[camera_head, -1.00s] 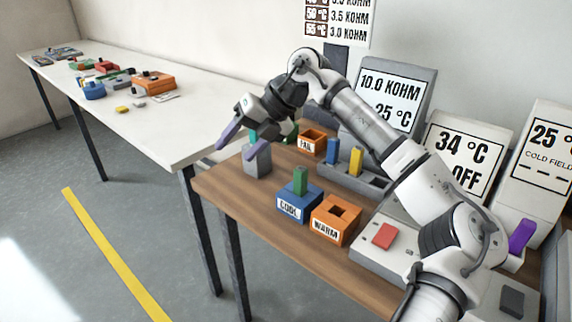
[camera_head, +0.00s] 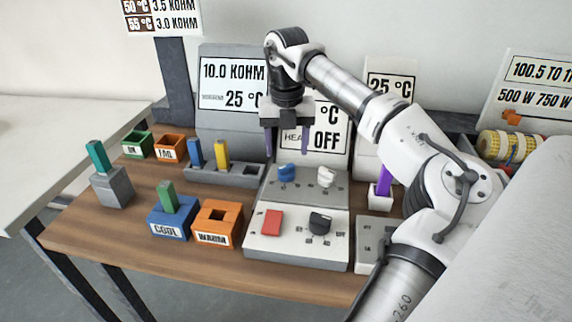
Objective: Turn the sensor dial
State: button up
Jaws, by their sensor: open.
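My gripper (camera_head: 287,146) is open and empty, with its two purple fingers pointing down above the control panel (camera_head: 255,247). The panel has a blue knob (camera_head: 287,173) and a white knob (camera_head: 326,177) on its rear part. A black knob (camera_head: 320,223) and a red button (camera_head: 272,223) are on its front part. The fingers are above and behind the blue knob in the picture, apart from it. I cannot read which knob is the sensor dial. My gripper partly hides the display reading "°C" and "OFF" (camera_head: 328,140).
Left of the panel are an orange WARM box (camera_head: 232,240), a blue COOL box (camera_head: 170,232) with a green peg, and a grey rack (camera_head: 215,175) with blue and yellow pegs. A purple peg (camera_head: 384,181) stands at right, near my arm.

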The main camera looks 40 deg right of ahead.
aim_at(286, 166)
notch_tip(286, 166, down, 6)
jog(key=shift+f+p, duration=0.15)
jog(key=shift+p, duration=0.15)
jog(key=c, duration=0.9)
